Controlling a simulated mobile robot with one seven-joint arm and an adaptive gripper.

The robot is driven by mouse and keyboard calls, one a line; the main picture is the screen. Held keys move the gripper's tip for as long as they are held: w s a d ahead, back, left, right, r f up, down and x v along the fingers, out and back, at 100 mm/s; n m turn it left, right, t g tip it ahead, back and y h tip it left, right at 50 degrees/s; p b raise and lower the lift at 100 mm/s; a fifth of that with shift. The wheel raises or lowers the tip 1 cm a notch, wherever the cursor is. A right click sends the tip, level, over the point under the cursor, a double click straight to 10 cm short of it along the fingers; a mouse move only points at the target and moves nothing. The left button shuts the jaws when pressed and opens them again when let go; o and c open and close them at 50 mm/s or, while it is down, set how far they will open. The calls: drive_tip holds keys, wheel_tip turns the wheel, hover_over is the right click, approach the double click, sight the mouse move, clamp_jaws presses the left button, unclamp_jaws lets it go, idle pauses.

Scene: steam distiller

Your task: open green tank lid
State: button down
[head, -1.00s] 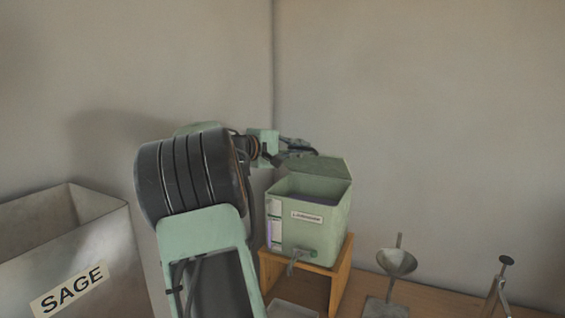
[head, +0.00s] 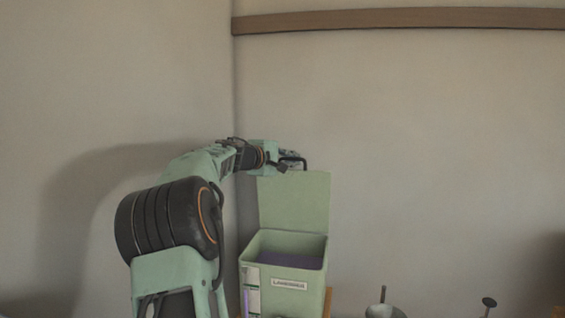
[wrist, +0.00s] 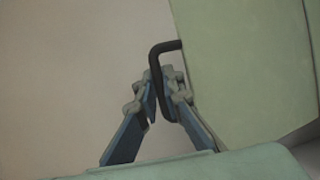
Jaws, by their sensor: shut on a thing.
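The green tank (head: 289,275) stands at the lower middle of the head view, with a lavender label on its front and purple contents inside. Its green lid (head: 294,208) stands about upright at the back of the tank, so the top is open. My gripper (head: 291,163) is at the lid's top edge. In the wrist view my gripper (wrist: 165,88) is shut on the dark lid handle (wrist: 155,62), which sticks out from the lid (wrist: 235,70). The handle also shows in the head view (head: 294,159).
A funnel (head: 384,309) and a metal knob (head: 489,302) show at the lower right edge. A wooden rail (head: 400,18) runs along the wall above. The space right of the lid is clear.

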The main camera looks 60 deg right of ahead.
drive_tip(key=w+d+p, duration=0.1)
drive_tip(key=d+p, duration=0.1)
drive_tip(key=d, duration=0.4)
drive_tip(key=shift+w+d, duration=0.15)
drive_tip(key=shift+w, duration=0.25)
drive_tip(key=shift+r, duration=0.1)
drive_tip(key=c, duration=2.1)
unclamp_jaws()
drive_tip(key=v, duration=1.2)
drive_tip(key=shift+s, duration=0.1)
